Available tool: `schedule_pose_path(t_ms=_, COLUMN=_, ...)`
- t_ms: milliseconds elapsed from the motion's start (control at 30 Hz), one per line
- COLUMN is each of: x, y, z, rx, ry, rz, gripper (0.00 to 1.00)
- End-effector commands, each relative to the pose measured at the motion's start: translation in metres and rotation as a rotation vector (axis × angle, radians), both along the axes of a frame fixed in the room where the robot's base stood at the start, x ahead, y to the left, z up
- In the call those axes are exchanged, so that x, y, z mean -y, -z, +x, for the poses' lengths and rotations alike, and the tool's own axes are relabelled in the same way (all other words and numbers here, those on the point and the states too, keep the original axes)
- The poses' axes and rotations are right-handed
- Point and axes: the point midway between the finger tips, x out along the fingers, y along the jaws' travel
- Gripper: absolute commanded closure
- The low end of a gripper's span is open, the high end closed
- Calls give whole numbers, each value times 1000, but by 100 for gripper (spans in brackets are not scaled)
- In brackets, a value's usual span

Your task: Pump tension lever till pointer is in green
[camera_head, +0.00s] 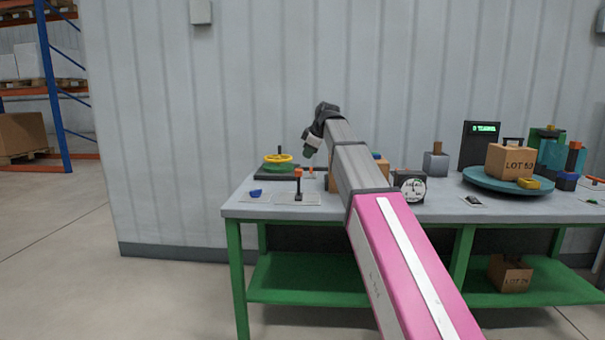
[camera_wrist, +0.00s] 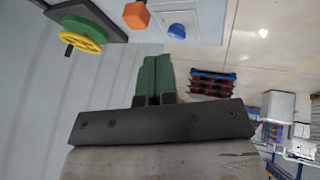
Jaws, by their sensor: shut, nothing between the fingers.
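A black upright lever with an orange top (camera_head: 298,186) stands on a pale plate at the left part of the table. An orange block, likely its top, shows at the upper edge of the wrist view (camera_wrist: 136,15). A black box with a round white dial gauge (camera_head: 411,187) stands right of my arm; its pointer and any green zone are too small to read. My gripper (camera_head: 307,153) is in the air above the table, above and slightly right of the lever, apart from it. In the wrist view its green fingers (camera_wrist: 155,78) are together and empty.
A yellow handwheel (camera_head: 278,158) is behind and left of the lever, and a blue knob (camera_head: 256,192) is left of it. Behind my arm, a box is partly hidden. A blue turntable (camera_head: 480,181) carries a LOT carton (camera_head: 511,161). The table's left front corner is clear.

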Motion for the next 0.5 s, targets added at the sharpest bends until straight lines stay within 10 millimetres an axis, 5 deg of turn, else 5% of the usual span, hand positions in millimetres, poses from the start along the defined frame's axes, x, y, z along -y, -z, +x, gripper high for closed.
schedule_pose_path(t_ms=33, x=3, y=5, z=-17, rx=23, ry=0, rz=-2, gripper=100)
schedule_pose_path(t_ms=200, x=6, y=10, z=-37, rx=87, ry=0, rz=-6, gripper=100)
schedule_pose_path(t_ms=500, x=7, y=10, z=-44, rx=117, ry=-1, rz=-8, gripper=100)
